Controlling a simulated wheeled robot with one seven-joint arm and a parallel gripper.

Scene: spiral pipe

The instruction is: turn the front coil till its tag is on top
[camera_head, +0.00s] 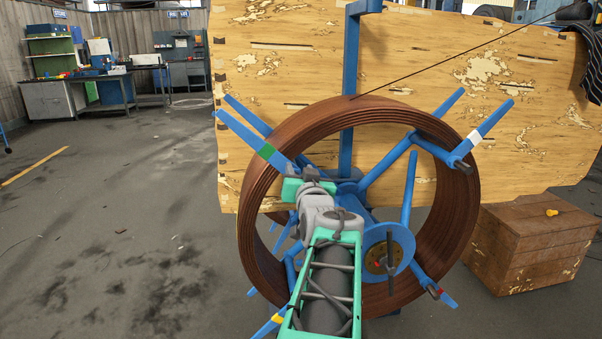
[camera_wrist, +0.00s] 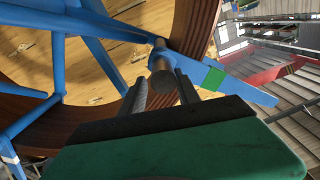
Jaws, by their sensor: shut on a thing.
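The front coil (camera_head: 262,215) is a ring of brown pipe, upright on a blue spoked reel (camera_head: 388,158). Coloured bands mark the spokes: green (camera_head: 266,151) at upper left, white (camera_head: 475,137) at upper right, red (camera_head: 438,293) at lower right, yellow (camera_head: 278,318) at lower left. I cannot tell which is the tag. My gripper (camera_wrist: 162,90) is shut on a short round peg (camera_wrist: 162,72) on the green-banded spoke, whose green band shows beside the fingers (camera_wrist: 213,78). In the head view my wrist hides the fingers.
A large worn wooden panel (camera_head: 265,60) stands behind the reel. A wooden crate (camera_head: 510,252) with a small yellow item (camera_head: 552,212) on top is at right. The floor (camera_head: 120,240) at left is mostly clear, with benches at the far wall.

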